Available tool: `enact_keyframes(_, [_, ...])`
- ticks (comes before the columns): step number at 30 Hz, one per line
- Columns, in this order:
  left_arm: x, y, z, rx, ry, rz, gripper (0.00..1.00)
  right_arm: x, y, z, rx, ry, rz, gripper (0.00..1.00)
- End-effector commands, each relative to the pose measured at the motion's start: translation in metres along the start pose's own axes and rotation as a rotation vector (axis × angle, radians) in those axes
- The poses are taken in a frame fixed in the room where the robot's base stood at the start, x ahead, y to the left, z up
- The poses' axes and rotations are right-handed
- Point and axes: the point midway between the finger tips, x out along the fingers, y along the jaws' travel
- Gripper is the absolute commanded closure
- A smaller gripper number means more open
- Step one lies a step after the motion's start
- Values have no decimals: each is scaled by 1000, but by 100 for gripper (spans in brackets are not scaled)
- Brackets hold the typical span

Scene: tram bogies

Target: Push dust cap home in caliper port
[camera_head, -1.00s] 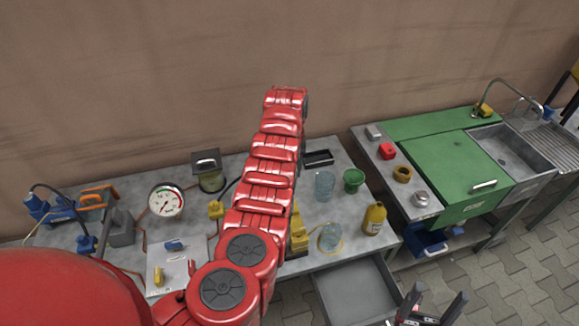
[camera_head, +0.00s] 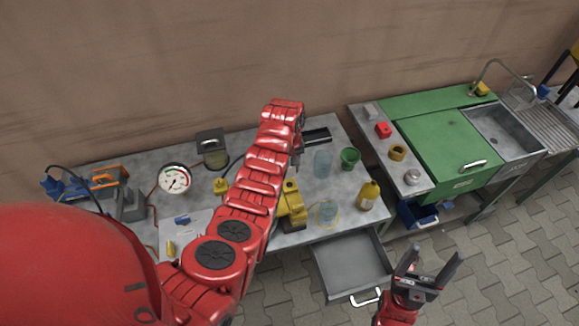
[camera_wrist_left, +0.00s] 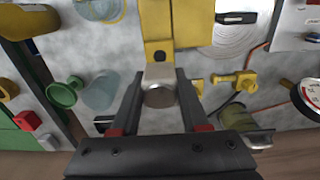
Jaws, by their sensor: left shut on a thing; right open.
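The yellow caliper (camera_head: 291,208) stands on the grey bench, partly hidden by my left arm in the head view. It also shows in the left wrist view (camera_wrist_left: 158,22), just beyond my left fingertips. My left gripper (camera_wrist_left: 157,88) is shut on a round silvery cap (camera_wrist_left: 159,97), which sits between its two dark fingers. The cap lies close in front of a yellow block of the caliper; I cannot tell whether they touch. In the head view my left fingers are mostly hidden behind the arm. My right gripper (camera_head: 430,266) is open and empty, over the floor.
An open drawer (camera_head: 350,265) juts from the bench front. A pressure gauge (camera_head: 173,179) stands left. A green-topped sink unit (camera_head: 445,145) is at right.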

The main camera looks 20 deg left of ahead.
Motion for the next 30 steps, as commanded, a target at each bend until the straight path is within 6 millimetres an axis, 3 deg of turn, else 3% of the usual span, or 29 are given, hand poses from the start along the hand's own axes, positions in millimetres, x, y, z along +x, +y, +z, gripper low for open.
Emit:
enact_keyframes(18, [51,0,0,1,0,-1,100,-27,-1,5,0,0,0,26])
enact_keyframes(30, [54,0,0,1,-1,-1,100,-28,-1,5,0,0,0,26])
